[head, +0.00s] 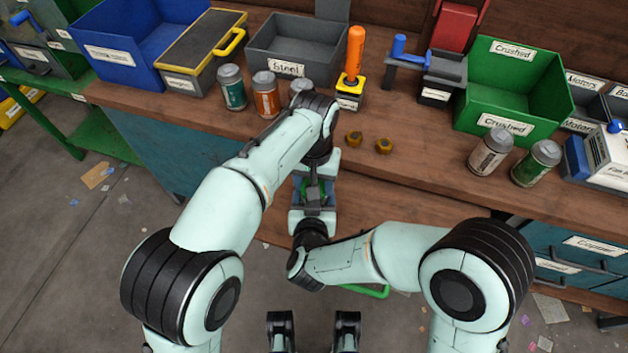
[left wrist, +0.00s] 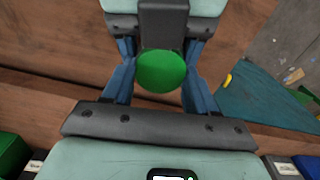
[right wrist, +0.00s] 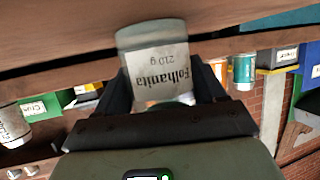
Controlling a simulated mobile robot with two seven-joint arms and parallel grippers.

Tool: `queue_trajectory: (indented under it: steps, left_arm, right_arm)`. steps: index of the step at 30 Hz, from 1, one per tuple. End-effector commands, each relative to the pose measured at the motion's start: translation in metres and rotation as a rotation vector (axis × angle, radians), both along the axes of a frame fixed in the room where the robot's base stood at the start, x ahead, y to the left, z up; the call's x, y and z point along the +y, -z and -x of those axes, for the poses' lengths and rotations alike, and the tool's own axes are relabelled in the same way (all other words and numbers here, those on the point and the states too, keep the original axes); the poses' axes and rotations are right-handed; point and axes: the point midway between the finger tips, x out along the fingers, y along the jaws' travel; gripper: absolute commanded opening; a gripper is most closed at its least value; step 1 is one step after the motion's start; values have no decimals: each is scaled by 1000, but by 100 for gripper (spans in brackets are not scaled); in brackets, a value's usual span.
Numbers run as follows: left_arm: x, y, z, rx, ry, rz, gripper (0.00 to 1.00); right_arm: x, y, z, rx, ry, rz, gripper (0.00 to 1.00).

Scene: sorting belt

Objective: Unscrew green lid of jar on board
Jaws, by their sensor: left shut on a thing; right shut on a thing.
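The jar (right wrist: 158,72) has a pale label reading "Folhanita 210 g". In the right wrist view it sits upside down in the picture between the dark fingers of my right gripper (right wrist: 160,95), which is shut on it. The green lid (left wrist: 161,71) shows round between the blue-grey fingers of my left gripper (left wrist: 160,85), which is shut on it. In the head view both grippers meet at the bench's front edge, with a little green (head: 312,187) between them. My arms hide most of the jar there. I cannot make out a separate board beneath it.
On the wooden bench (head: 425,180), two small brown pieces (head: 354,138) (head: 384,146) lie just beyond the grippers. Several cans stand left and right, including a teal one (head: 232,87). Blue, grey and green (head: 515,95) bins line the back. The bench's middle right is clear.

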Motion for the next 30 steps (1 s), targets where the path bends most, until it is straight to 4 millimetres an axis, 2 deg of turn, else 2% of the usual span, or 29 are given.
queue_trajectory:
  steps: [11, 30]
  left_arm:
    - [0, -2, 0, 0, 2, 0, 21]
    - [0, -22, 0, -1, 2, 0, 21]
  right_arm:
    - [0, 0, 0, -1, 0, 0, 0]
    - [0, 0, 0, -1, 0, 0, 0]
